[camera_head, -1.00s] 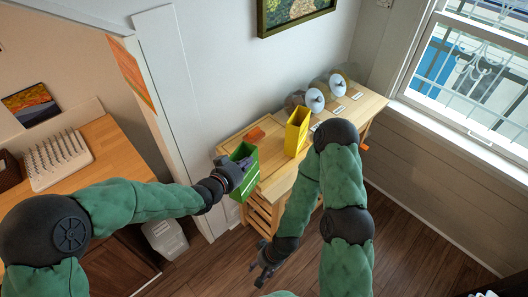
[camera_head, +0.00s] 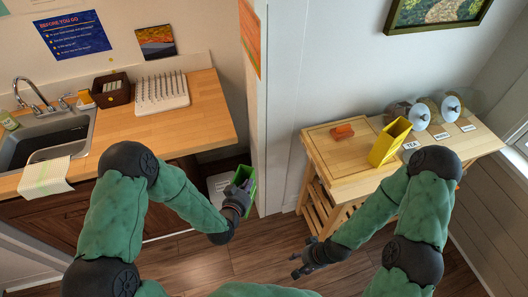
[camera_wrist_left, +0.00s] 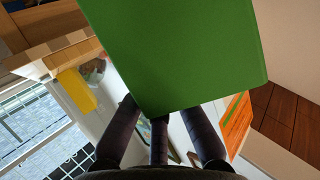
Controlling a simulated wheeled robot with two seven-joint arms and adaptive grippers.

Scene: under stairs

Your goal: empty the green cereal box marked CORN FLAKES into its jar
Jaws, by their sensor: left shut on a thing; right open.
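The green cereal box (camera_head: 247,179) is held in my left gripper (camera_head: 241,192), left of the wooden cart and in front of the wall end. It looks open at the top. The left wrist view shows its plain green side (camera_wrist_left: 180,50) close up between the fingers; no lettering is readable. My right gripper (camera_head: 302,262) is open and empty, low over the floor before the cart. Which jar is for corn flakes, I cannot tell.
A yellow box (camera_head: 388,144) and an orange item (camera_head: 342,131) are on the cart (camera_head: 325,150), with small labels before the jars. At left is a counter (camera_head: 205,110) with sink, drying rack (camera_head: 162,94) and dark basket (camera_head: 111,89). A pale bin (camera_head: 217,186) stands below.

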